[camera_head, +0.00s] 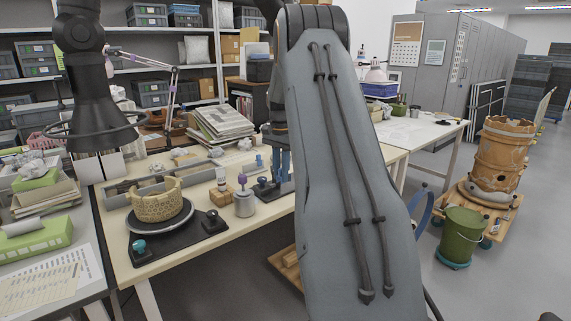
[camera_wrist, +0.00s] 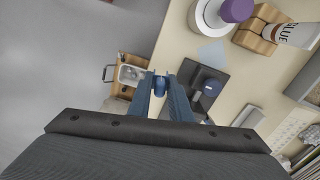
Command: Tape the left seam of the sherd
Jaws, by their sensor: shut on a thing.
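The tan, patterned sherd vessel (camera_head: 158,203) sits on a round grey disc (camera_head: 172,224) on a dark base (camera_head: 140,248) on the table. I cannot make out its left seam. My gripper (camera_head: 284,168) is to the right of the vessel, apart from it, over the table's right part, partly hidden by my arm. In the wrist view its blue fingers (camera_wrist: 160,76) are shut on a small dark blue thing (camera_wrist: 160,88); I cannot tell what it is. The vessel is not in the wrist view.
A pale jar with a purple top (camera_head: 244,203) and a wooden block (camera_head: 221,196) holding a glue bottle (camera_head: 221,178) stand between vessel and gripper. A grey tray (camera_head: 120,195) lies behind the vessel. A lamp ring (camera_head: 100,135) hangs at upper left.

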